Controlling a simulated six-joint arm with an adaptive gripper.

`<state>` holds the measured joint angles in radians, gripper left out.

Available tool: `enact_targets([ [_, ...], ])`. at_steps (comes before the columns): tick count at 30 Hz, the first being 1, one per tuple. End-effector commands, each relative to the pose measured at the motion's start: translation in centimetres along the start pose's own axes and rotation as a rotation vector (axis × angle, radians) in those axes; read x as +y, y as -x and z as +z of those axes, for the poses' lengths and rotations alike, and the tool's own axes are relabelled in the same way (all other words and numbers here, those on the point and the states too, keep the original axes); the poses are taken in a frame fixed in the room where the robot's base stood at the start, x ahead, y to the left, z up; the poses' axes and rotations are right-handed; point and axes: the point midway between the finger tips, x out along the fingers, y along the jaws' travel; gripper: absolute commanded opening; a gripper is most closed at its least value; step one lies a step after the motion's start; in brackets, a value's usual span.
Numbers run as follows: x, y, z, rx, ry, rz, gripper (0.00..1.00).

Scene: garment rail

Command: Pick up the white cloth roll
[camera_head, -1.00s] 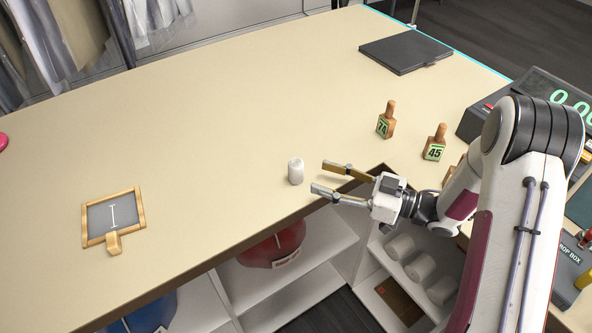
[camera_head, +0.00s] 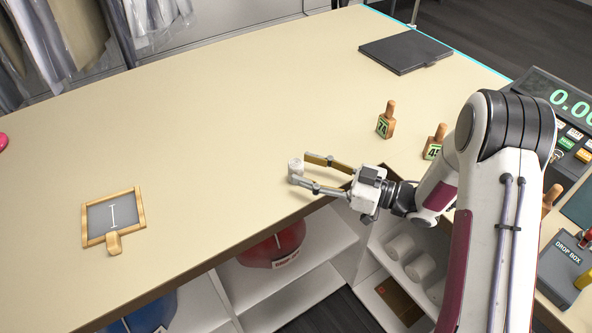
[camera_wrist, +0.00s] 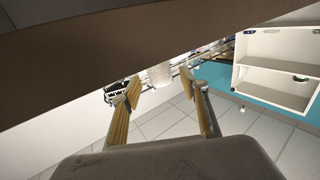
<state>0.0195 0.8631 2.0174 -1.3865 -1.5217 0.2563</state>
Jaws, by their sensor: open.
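Numbered wooden tags (camera_head: 386,120) stand right of my gripper. A black folder (camera_head: 405,53) lies at the back right. A small framed board (camera_head: 113,217) lies at left. Shelves below the counter hold a red bag (camera_head: 275,247) and pale rolls (camera_head: 420,266). The counter's middle is clear.

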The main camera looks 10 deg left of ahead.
Motion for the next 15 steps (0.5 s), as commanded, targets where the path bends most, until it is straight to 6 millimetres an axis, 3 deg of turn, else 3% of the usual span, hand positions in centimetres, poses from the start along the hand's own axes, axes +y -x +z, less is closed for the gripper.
enact_targets([
  [6,-0.02,-1.19,0.01,0.000,0.000,0.000,0.44],
  [15,-0.01,-1.21,0.02,0.000,0.000,0.000,0.44],
])
